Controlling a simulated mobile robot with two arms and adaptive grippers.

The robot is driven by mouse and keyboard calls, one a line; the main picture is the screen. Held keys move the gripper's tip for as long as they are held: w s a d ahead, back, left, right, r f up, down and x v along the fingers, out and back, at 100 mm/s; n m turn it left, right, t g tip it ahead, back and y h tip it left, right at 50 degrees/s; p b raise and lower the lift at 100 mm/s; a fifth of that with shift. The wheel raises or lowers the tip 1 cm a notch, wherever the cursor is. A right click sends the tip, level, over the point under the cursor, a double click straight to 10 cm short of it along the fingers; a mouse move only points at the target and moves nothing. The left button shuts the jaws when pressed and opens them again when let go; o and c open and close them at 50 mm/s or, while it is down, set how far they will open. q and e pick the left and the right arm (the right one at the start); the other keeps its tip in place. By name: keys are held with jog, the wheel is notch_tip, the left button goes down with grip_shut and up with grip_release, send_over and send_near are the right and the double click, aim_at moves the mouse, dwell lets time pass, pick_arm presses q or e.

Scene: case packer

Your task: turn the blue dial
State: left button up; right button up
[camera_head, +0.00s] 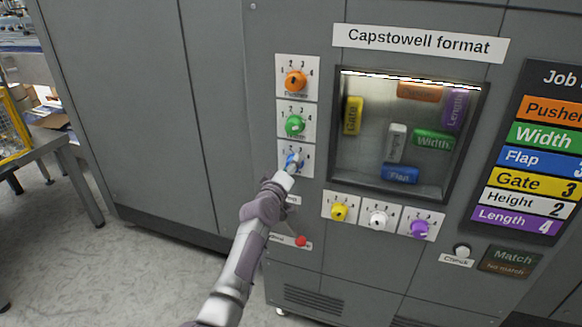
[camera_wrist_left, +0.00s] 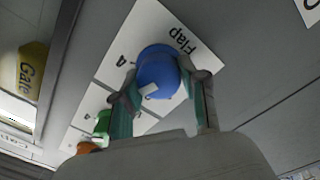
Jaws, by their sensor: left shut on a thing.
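The blue dial (camera_head: 293,159) sits lowest in the left column of dials on the grey cabinet. In the head view my left gripper (camera_head: 292,164) reaches it from below and partly hides it and its plate. In the left wrist view the blue dial (camera_wrist_left: 158,72) is a round knob on a white plate marked "Flap". The fingers of my left gripper (camera_wrist_left: 160,88) are on either side of the knob, shut on it. A pale mark shows on the knob. My right gripper is in neither view.
A green dial (camera_head: 295,125) and an orange dial (camera_head: 295,81) are above. Yellow (camera_head: 339,212), white (camera_head: 378,219) and purple (camera_head: 419,228) dials are to the right, below a window of coloured blocks. A job board (camera_head: 540,150) lists "Flap 3". A red button (camera_head: 301,241) is below.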

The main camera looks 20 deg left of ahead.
pick_arm(q)
jog(key=shift+r, duration=0.45)
jog(key=o, duration=1.1)
jog(key=shift+w, duration=0.1)
jog(key=shift+o, duration=0.2)
jog(key=shift+w+f, duration=0.1)
jog(key=shift+f, duration=0.25)
jog(key=s, duration=1.2)
jog(key=shift+a+f, duration=0.15)
jog(key=shift+a, duration=0.2)
